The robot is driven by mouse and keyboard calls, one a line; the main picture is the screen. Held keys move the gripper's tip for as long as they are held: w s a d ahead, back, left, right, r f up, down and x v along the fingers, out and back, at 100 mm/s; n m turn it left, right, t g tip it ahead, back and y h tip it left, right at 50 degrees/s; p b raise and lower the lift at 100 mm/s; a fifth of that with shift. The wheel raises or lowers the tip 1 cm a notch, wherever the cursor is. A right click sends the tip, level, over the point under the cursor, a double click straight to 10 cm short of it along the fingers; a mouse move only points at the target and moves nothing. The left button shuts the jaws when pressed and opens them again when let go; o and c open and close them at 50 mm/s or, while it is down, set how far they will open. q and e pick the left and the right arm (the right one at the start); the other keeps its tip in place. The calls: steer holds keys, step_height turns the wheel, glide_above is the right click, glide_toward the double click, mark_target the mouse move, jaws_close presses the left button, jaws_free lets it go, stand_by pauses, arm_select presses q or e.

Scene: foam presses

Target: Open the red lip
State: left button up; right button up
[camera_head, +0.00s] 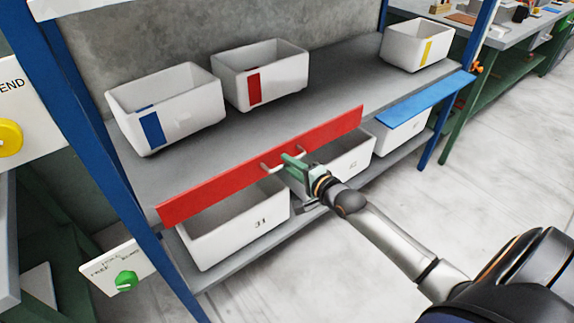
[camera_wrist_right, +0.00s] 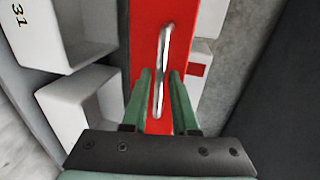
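The red lip (camera_head: 215,189) is a long red board along the front edge of the shelf, above the lower bins. It also fills the middle of the right wrist view (camera_wrist_right: 148,25). A metal bar handle (camera_head: 268,168) sits on its face. My right gripper (camera_head: 294,161) is at the handle's right part. In the right wrist view, its green fingers (camera_wrist_right: 160,75) stand apart on either side of the handle (camera_wrist_right: 164,48), with gaps showing; contact cannot be made out. My left gripper is not in view.
White bins (camera_head: 235,228) and (camera_head: 345,165) stand on the lower shelf below the lip. A blue lip (camera_head: 425,99) is to the right. Bins with blue (camera_head: 180,100), red (camera_head: 283,72) and yellow (camera_head: 410,45) marks stand on the upper shelf. Blue posts (camera_head: 90,150) frame the rack. The floor in front is clear.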

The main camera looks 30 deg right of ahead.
steer(key=shift+w+f, duration=0.15)
steer(key=shift+w, duration=0.5)
steer(key=shift+c, duration=0.2)
jaws_close()
stand_by(0.9)
